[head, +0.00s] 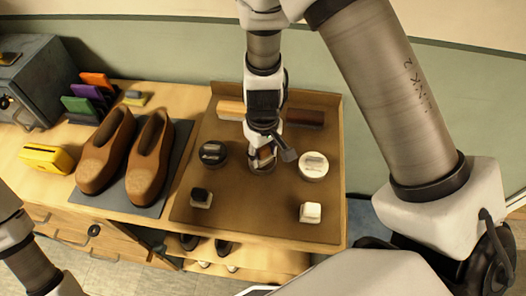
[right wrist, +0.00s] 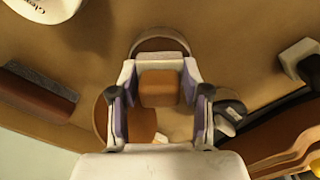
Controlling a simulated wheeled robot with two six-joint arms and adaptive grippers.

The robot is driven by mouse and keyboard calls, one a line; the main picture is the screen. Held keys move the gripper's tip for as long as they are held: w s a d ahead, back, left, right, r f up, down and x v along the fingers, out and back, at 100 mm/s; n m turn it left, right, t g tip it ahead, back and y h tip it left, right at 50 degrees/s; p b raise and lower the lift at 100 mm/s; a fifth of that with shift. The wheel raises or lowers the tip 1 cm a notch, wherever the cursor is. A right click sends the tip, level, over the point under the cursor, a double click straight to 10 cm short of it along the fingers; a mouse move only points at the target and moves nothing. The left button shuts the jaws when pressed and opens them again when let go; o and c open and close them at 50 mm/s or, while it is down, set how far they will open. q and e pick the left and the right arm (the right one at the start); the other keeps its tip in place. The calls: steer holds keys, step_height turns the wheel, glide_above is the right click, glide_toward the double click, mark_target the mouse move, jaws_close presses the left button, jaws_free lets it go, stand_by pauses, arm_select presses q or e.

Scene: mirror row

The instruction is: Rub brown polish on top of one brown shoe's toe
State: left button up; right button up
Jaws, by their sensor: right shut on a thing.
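Two brown shoes (head: 128,160) stand side by side on a grey mat (head: 150,209), left of the brown work mat. My right gripper (head: 264,152) comes down over the middle of the work mat, apart from the shoes. In the right wrist view its jaws are shut on a small brown-faced block (right wrist: 158,88). A round tin (head: 262,170) lies under the gripper, mostly hidden; I cannot tell whether the block touches it. A round tan shape (right wrist: 112,115) and a curved rim show around the block in the wrist view. My left gripper is not in view.
A black tin (head: 212,153) and a white tin (head: 313,166) flank the gripper. A black-topped block (head: 201,198) and a white block (head: 310,212) stand in front. Two brushes (head: 231,107) lie behind.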

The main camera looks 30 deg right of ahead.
mark_target(263, 148)
step_height(263, 148, up, 7)
steer(key=p, duration=0.6)
stand_by(0.4)
steer(key=shift+f, duration=0.1)
